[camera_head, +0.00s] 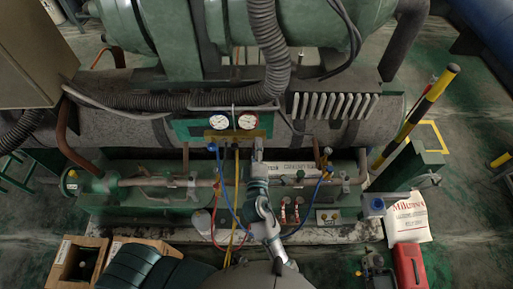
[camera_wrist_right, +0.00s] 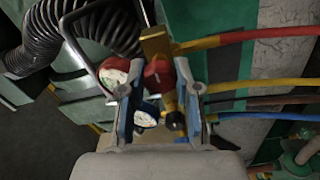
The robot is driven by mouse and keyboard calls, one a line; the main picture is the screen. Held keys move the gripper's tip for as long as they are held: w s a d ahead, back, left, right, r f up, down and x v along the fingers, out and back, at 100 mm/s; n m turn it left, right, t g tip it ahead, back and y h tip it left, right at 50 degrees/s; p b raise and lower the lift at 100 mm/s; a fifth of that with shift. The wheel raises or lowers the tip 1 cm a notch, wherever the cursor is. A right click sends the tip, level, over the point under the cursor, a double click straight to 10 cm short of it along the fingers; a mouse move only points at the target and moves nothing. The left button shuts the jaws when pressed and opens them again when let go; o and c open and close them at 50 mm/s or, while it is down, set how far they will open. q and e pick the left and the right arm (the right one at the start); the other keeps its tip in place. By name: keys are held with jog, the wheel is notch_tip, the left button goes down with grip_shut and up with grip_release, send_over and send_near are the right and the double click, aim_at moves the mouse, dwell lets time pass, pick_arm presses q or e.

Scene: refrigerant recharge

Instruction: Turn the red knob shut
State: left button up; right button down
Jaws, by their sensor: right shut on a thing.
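The red knob (camera_wrist_right: 159,73) sits between the two fingers of my right gripper (camera_wrist_right: 160,92) in the wrist view, at the side of a brass manifold block (camera_wrist_right: 155,43). The fingers are shut on it. In the head view my right gripper (camera_head: 258,148) reaches up to the right end of the gauge manifold (camera_head: 232,134). It hides the knob there. Two round white gauges (camera_head: 219,121) stand on the manifold. A dark blue knob (camera_wrist_right: 149,112) shows lower between the fingers in the wrist view. My left gripper is not in view.
Blue hoses (camera_head: 223,180), a yellow hose (camera_head: 236,180) and a red hose (camera_head: 214,215) hang close around my right arm. A thick corrugated hose (camera_head: 266,35) comes down above the gauges. Green machinery and pipes surround the manifold. Cardboard boxes (camera_head: 70,262) stand at lower left.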

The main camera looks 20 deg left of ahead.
jog(key=shift+f, duration=0.3)
jog(key=c, duration=1.1)
grip_release()
jog(key=o, duration=0.3)
jog(key=shift+w+r, duration=0.1)
jog(key=v, duration=0.7)
jog(key=shift+s, duration=0.25)
jog(key=shift+d, duration=0.1)
